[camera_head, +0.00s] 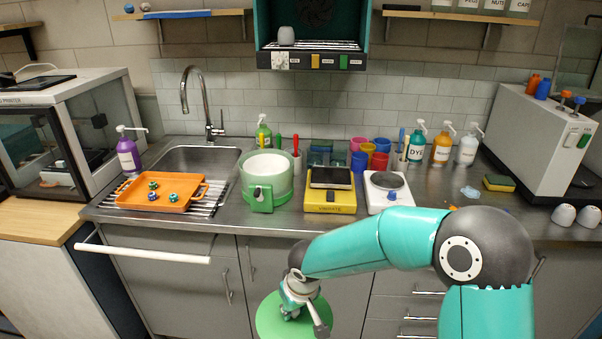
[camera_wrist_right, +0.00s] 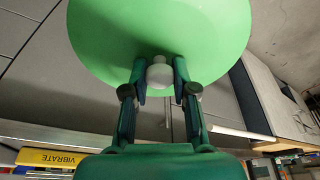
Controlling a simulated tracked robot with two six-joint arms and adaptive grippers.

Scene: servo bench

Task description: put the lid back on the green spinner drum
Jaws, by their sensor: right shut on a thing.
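The green spinner drum (camera_head: 279,182) stands on the steel worktop, right of the sink. Its top is open and shows a pale inside. The round green lid (camera_head: 271,318) is in my right gripper (camera_head: 309,306), in front of the cabinet doors and below the worktop's front edge. In the right wrist view the fingers of my right gripper (camera_wrist_right: 159,78) are shut around the lid's white knob (camera_wrist_right: 160,72), and the lid's green face (camera_wrist_right: 160,30) fills the top of the picture. The lid is well away from the drum. My left gripper is not in view.
Cups and bottles line the back. A teal open cabinet (camera_head: 262,22) hangs above. A white bar handle (camera_head: 145,254) juts out at left.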

